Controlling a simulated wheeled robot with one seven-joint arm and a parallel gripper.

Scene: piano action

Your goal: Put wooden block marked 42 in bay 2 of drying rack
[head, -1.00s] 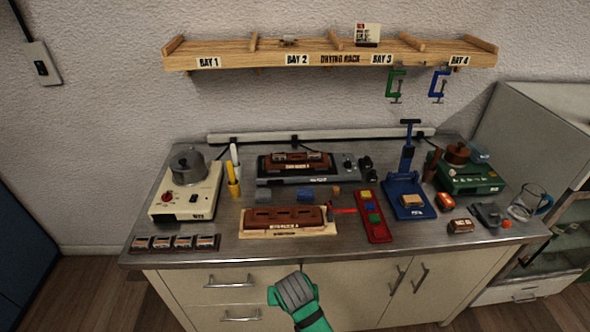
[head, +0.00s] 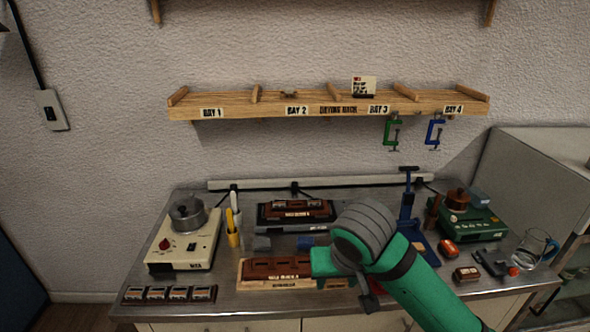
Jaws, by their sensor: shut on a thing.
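The drying rack (head: 240,104) is a wooden wall shelf with upright dividers and bay labels. Bay 2, labelled on its front edge (head: 297,111), lies between two dividers and has a small brown item (head: 289,95) on its floor, too small to identify. My green arm with its grey joint reaches in from the lower right and crosses the front of the bench. My gripper's fingers do not show; the arm hides that area. I cannot make out a block marked 42 or read that number anywhere.
A card (head: 363,86) stands on the shelf near bay 3. Green (head: 393,131) and blue (head: 435,132) clamps hang below it. The steel bench holds a hot plate with a pot (head: 187,213), brown moulds (head: 275,268) and a blue press (head: 409,205). Wall between shelf and bench is mostly clear.

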